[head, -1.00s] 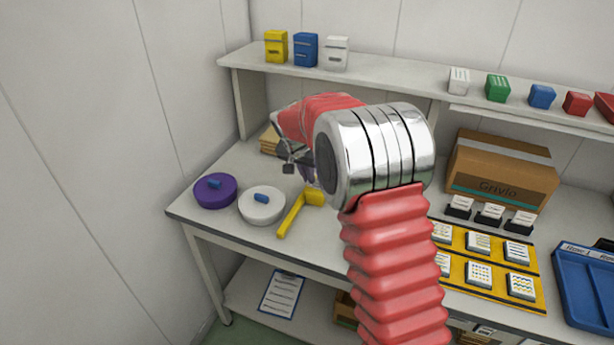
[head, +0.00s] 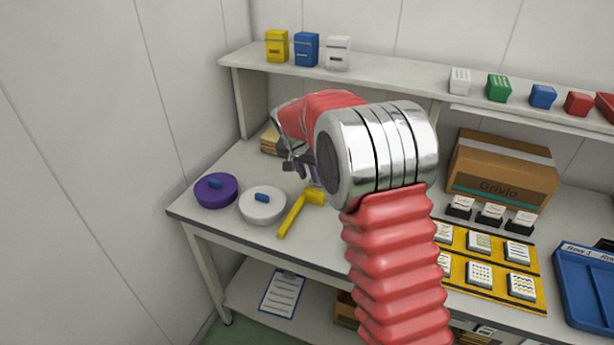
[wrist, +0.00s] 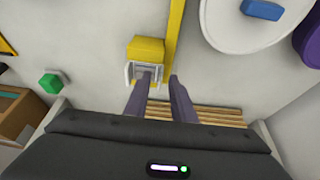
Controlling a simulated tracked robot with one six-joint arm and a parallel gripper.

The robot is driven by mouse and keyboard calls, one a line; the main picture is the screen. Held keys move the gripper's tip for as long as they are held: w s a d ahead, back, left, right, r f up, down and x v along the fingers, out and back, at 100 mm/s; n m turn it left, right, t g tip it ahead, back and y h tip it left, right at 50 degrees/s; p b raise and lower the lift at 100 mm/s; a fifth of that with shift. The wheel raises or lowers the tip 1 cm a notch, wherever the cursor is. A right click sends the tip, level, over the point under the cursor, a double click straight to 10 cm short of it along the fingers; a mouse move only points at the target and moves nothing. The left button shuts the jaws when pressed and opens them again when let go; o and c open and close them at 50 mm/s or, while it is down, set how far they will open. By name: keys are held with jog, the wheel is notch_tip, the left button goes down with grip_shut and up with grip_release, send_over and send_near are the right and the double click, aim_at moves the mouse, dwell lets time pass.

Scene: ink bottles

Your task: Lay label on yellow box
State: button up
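A yellow box (wrist: 147,49) stands on the bench beside a yellow strip (wrist: 173,32) in the wrist view. A pale grey frame-like piece (wrist: 146,72) is at its near face. In the head view the yellow box (head: 315,197) is at the strip's far end. In the head view my gripper (head: 306,170) is partly hidden behind my wrist. I cannot make out a separate label on the yellow box.
A green cube (wrist: 50,83) and wooden slats (wrist: 215,115) are nearby. A yellow mat (head: 462,259) with white cards, a cardboard box (head: 500,172) and a blue tray (head: 584,285) are right.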

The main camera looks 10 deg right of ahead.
jog(key=v, duration=1.1)
jog(key=shift+s, duration=0.15)
jog(key=s+d+r+n+y, duration=0.1)
jog(key=s+r, duration=0.2)
jog(key=s, duration=0.4)
jog(key=s+d+r+n+t, duration=0.1)
jog(key=s+r+n, duration=0.1)
jog(key=s, duration=0.5)
jog(key=s+d+r+n+y, duration=0.1)
jog(key=s+r, duration=0.2)
jog(key=s, duration=0.4)
jog(key=s+f+n+t, duration=0.1)
jog(key=s+f+n, duration=0.2)
jog(key=s, duration=1.4)
jog(key=shift+s+a+f+y, duration=0.35)
jog(key=shift+f+y, duration=0.05)
jog(key=shift+f, duration=0.55)
